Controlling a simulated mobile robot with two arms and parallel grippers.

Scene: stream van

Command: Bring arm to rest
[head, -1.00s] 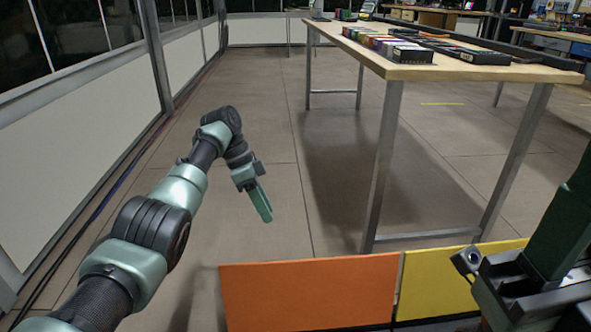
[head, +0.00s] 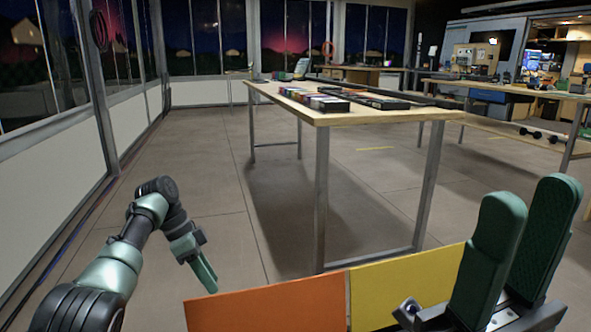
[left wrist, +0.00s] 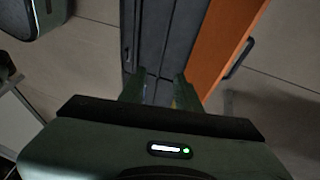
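My left arm comes in from the left of the head view, bent at the elbow. My right gripper (head: 531,190) is large at the lower right of the head view. Its two green fingers point up, with a gap and nothing between them.
A wooden table (head: 372,117) with metal legs and several boxes stands ahead. A yellow panel (head: 408,285) adjoins the orange one at the bottom. Workbenches (head: 505,90) stand behind on the right. A windowed wall (head: 75,155) runs along the left. Floor between wall and table is clear.

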